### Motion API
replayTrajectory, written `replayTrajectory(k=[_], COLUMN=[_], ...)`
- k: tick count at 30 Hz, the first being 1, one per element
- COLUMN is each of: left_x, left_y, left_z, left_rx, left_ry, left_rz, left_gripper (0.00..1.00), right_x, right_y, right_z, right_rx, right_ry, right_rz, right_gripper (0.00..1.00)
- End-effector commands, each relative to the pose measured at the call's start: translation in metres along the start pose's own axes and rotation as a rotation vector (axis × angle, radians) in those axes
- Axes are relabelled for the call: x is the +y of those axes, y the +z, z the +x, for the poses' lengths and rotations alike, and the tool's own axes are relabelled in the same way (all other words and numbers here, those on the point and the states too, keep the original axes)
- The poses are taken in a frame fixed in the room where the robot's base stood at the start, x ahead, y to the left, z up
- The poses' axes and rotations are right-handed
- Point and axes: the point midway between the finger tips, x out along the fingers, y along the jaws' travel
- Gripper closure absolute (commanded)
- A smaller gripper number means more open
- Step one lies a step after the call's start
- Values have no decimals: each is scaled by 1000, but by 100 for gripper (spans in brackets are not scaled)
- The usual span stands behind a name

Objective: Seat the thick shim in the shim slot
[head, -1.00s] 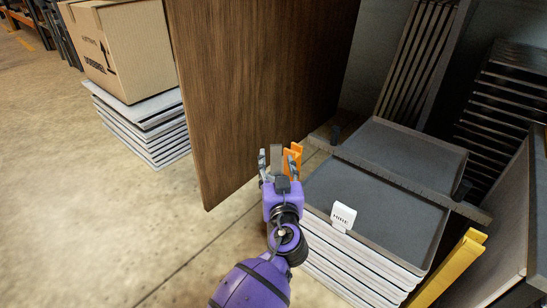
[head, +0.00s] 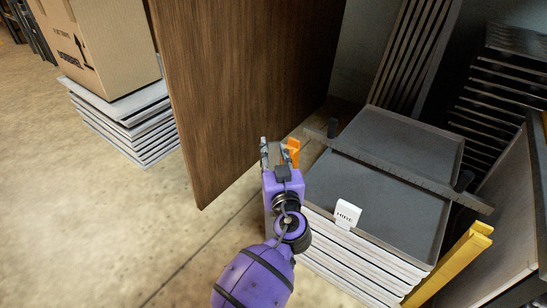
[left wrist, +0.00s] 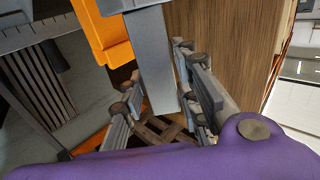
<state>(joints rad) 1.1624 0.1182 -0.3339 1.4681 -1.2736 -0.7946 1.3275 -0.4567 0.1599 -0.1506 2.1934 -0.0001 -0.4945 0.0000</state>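My left gripper (head: 277,150) is beside the left back corner of the tray stack, in front of the wooden panel. Its two fingers stand apart, and no piece shows between them in the head view. In the left wrist view the fingers (left wrist: 163,85) are also spread. A flat grey bar (left wrist: 152,55) reaches down between them there; whether they touch it, and whether it is the thick shim, I cannot tell. An orange bracket-like part (head: 294,150) is just right of the fingers; it also shows in the left wrist view (left wrist: 105,35). I cannot make out the shim slot. My right gripper is not in view.
Stacked trays (head: 375,205) with a white label (head: 347,214) stand on the right, crossed by a dark bar (head: 400,172). A yellow post (head: 455,262) is at their right. The wooden panel (head: 245,90) blocks the back. A carton (head: 105,45) is far left.

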Motion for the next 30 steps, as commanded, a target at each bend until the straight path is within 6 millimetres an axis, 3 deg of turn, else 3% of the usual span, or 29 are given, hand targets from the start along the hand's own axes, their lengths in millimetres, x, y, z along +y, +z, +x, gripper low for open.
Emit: replayTrajectory(k=[1,5,16,26,30], left_x=[0,0,0,0,0], left_y=[0,0,-6,-70,-91], left_z=[0,0,0,0,0], left_rx=[0,0,2,5,4], left_ry=[0,0,0,0,0], left_rz=[0,0,-1,-4,-3], left_gripper=[82,99,100,100,100], right_x=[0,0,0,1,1], right_y=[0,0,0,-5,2], right_z=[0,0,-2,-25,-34], right_rx=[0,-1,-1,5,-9], right_ry=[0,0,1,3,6], right_rz=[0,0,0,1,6], right_gripper=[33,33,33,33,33])
